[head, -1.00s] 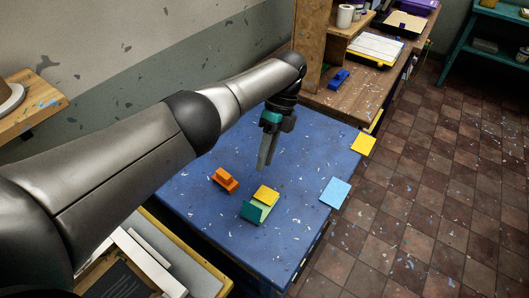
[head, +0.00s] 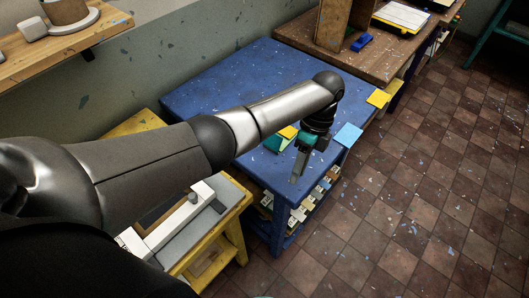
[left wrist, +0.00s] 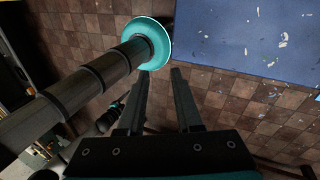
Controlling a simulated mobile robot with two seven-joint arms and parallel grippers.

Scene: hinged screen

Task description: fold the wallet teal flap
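The wallet lies on the blue table, mostly hidden behind my left arm in the head view. How far the teal flap is raised cannot be told. My left gripper (head: 297,179) points down, in front of the table's near edge and to the right of the wallet. In the left wrist view its two fingers (left wrist: 157,75) are apart with nothing between them. My right gripper is not in view.
The blue table (head: 225,80) also shows in the left wrist view (left wrist: 240,35), beyond the fingers. A light blue square (head: 348,135) and a yellow square (head: 378,97) sit at its right edge. A yellow stand (head: 232,235) is in front. Tiled floor is free on the right.

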